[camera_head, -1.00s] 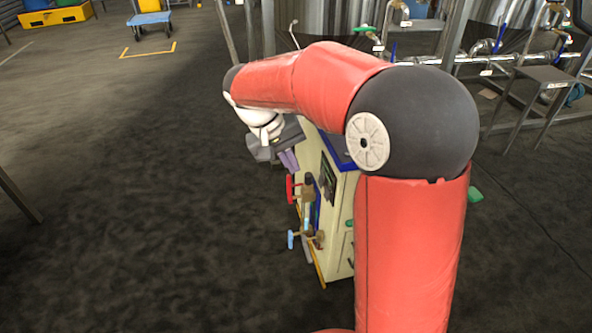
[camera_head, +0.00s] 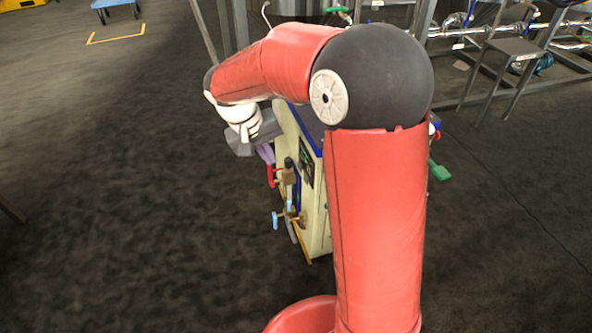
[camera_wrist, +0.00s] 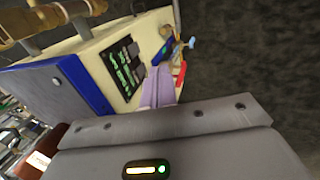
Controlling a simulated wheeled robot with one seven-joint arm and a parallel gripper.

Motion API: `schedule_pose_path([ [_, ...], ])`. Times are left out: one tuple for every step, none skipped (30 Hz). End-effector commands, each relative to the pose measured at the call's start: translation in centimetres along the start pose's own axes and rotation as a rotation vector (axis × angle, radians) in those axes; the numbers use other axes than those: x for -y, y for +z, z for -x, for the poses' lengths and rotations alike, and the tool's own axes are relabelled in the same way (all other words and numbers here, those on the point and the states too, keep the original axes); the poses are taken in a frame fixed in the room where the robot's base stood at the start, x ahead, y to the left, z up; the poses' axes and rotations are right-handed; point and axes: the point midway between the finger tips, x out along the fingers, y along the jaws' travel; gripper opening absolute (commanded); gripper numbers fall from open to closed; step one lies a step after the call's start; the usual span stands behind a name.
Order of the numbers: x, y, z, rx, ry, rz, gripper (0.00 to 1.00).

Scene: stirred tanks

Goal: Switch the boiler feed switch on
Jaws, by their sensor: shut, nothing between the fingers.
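A cream cabinet (camera_head: 316,195) with a blue side stands in front of me, partly hidden by my arm. Its front carries a dark panel with green markings (camera_wrist: 122,66), clear in the wrist view, and red and light-blue handled valves (camera_head: 275,218). I cannot make out which part is the boiler feed switch. My gripper (camera_head: 266,154) has purple fingers, which are shut and empty. In the wrist view the fingertips (camera_wrist: 158,84) show in front of the cabinet face, beside the panel; whether they touch anything is unclear.
A green handle (camera_head: 440,171) sticks out right of my arm. Metal pipes and a grey stand (camera_head: 512,48) are at the back right. A blue cart (camera_head: 114,5) is at the far left. The dark floor left of the cabinet is clear.

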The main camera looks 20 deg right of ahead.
Motion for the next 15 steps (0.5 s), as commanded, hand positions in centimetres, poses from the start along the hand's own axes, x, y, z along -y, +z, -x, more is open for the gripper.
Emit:
schedule_pose_path([
  [0.0,0.0,-0.1,0.000,0.000,0.000,0.00],
  [0.0,0.0,-0.1,0.000,0.000,0.000,0.00],
  [0.0,0.0,-0.1,0.000,0.000,0.000,0.00],
  [0.0,0.0,-0.1,0.000,0.000,0.000,0.00],
  [0.0,0.0,-0.1,0.000,0.000,0.000,0.00],
  [0.0,0.0,-0.2,0.000,0.000,0.000,0.00],
  [0.0,0.0,-0.4,0.000,0.001,0.000,0.00],
  [0.0,0.0,-0.6,0.000,0.001,0.000,0.00],
  [0.0,0.0,-1.0,0.001,0.001,-0.001,0.00],
  [0.0,0.0,-1.4,0.002,0.001,-0.001,0.00],
  [0.0,0.0,-1.9,0.003,0.001,-0.001,0.00],
  [0.0,0.1,-2.6,0.004,0.000,-0.001,0.00],
  [0.0,0.1,-3.2,0.005,0.000,-0.001,0.00],
  [0.0,0.0,-3.8,0.004,0.001,0.000,0.00],
  [0.0,0.1,-4.7,0.005,0.001,0.001,0.00],
])
